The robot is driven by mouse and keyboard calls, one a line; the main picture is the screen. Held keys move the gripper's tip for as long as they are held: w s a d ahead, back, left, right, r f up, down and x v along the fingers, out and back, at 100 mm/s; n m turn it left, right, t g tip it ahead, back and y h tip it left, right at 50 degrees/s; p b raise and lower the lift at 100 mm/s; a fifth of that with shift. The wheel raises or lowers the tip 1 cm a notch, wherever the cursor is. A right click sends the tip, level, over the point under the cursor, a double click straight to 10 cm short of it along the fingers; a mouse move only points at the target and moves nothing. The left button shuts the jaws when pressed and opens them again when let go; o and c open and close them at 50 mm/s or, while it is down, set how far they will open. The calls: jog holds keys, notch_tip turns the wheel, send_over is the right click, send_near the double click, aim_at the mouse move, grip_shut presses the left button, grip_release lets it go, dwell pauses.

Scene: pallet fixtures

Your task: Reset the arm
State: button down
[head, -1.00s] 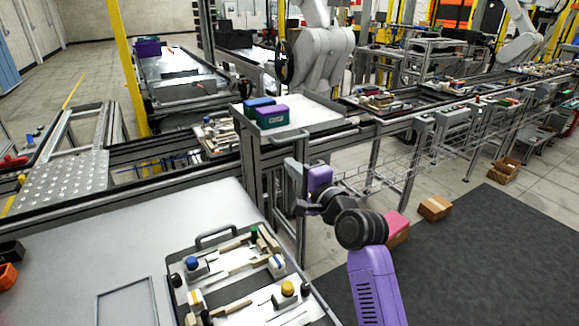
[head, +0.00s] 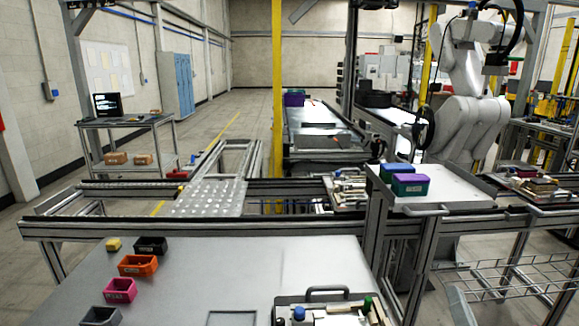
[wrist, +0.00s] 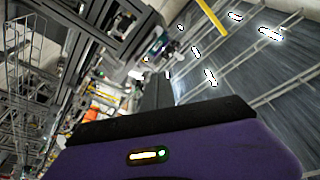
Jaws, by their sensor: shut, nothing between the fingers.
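My gripper's fingers show in neither current view. A purple part of my own arm with a black edge and a small lit panel (wrist: 148,155) fills the bottom of the wrist view. I cannot tell from it how the arm is folded.
A grey table (head: 200,265) holds small bins, among them an orange bin (head: 138,265) and a pink bin (head: 120,290). A parts tray (head: 325,313) lies at its front. A stand (head: 440,190) with teal and purple boxes (head: 410,184) is at right.

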jog(key=s+a+f+n+g+y, duration=0.1)
jog(key=s+a+f+n, duration=0.2)
jog(key=s, duration=0.9)
jog(key=s+a+f+n+g+y, duration=0.1)
jog(key=s+a+f+n+g, duration=0.1)
jog(key=s, duration=1.1)
jog(key=s+a+f+n+g, duration=0.2)
jog(key=s+a+f+n, duration=0.2)
jog(key=s, duration=0.9)
notch_tip(320, 180, down, 3)
jog(key=shift+a+r+y, duration=0.2)
jog(key=shift+a+y, duration=0.2)
jog(key=shift+a, duration=0.25)
